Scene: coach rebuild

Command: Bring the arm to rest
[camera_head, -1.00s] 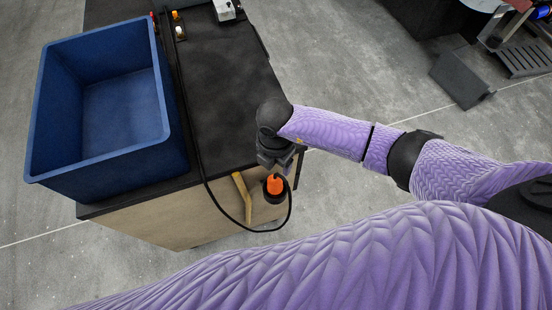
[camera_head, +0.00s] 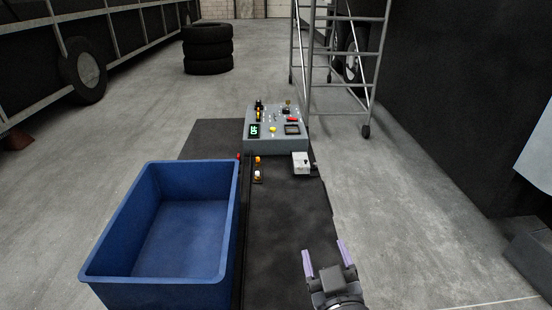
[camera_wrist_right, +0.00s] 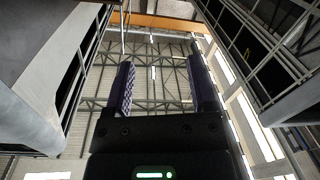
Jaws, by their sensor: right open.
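My right gripper (camera_head: 326,262) is at the lower right of the head view, beside the right edge of the black bench top (camera_head: 285,230). Its two purple fingers stand apart with nothing between them. In the right wrist view the same open fingers (camera_wrist_right: 162,90) point up toward the roof beams, and the space between them is empty. My left gripper is in neither view.
An empty blue bin (camera_head: 165,280) stands on the left of the bench. A grey control box (camera_head: 276,140) is at the far end, with a small white box (camera_head: 301,163) nearer. A wheeled scaffold (camera_head: 340,60) and stacked tyres (camera_head: 207,48) stand beyond.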

